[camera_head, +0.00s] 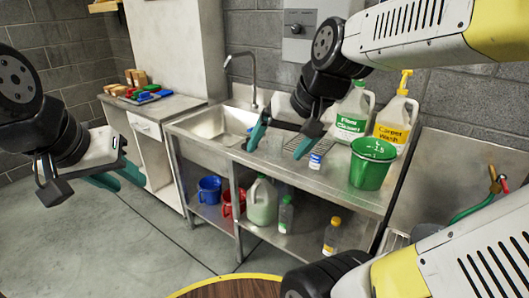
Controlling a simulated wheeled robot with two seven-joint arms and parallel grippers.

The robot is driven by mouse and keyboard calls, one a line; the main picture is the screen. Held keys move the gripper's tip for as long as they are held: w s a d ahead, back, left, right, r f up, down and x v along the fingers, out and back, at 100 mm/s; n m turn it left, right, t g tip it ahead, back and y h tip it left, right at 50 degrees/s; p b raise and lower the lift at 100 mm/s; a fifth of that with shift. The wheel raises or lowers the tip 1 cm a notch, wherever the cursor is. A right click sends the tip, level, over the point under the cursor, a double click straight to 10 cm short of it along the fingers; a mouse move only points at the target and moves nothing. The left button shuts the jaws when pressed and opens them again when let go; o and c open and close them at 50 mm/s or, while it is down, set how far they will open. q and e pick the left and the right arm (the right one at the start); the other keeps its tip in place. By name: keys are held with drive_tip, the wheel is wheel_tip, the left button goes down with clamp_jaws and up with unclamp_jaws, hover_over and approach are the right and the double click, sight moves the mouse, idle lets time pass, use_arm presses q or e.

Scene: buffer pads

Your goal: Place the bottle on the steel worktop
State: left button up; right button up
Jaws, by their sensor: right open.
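The steel worktop (335,186) is the top of a bench with a sink at its left. A white Floor Cleaner bottle (352,112) and a Carpet Wash bottle (396,118) with a yellow pump stand upright at its back. On the lower shelf stand a pale jug (262,203), a small green bottle (285,215) and a clear bottle with a yellow cap (332,236). I cannot tell which bottle the task names. My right gripper (283,143) is open and empty over the worktop beside the sink. My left gripper (117,178) is open and empty, left of the bench.
A green bucket (372,165) and a small blue-and-white item (315,161) are on the worktop. Blue (209,189) and red (233,203) jugs stand on the lower shelf. A faucet (241,72) rises behind the sink. A round wooden top (232,289) is at the bottom edge.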

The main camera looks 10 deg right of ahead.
drive_tip(key=s, duration=0.1)
drive_tip(key=s+a+n, duration=0.1)
drive_tip(key=s, duration=0.1)
drive_tip(key=s+n, duration=0.1)
drive_tip(key=s, duration=0.1)
drive_tip(key=shift+a+t+h, duration=0.4)
drive_tip(key=shift+w, duration=0.1)
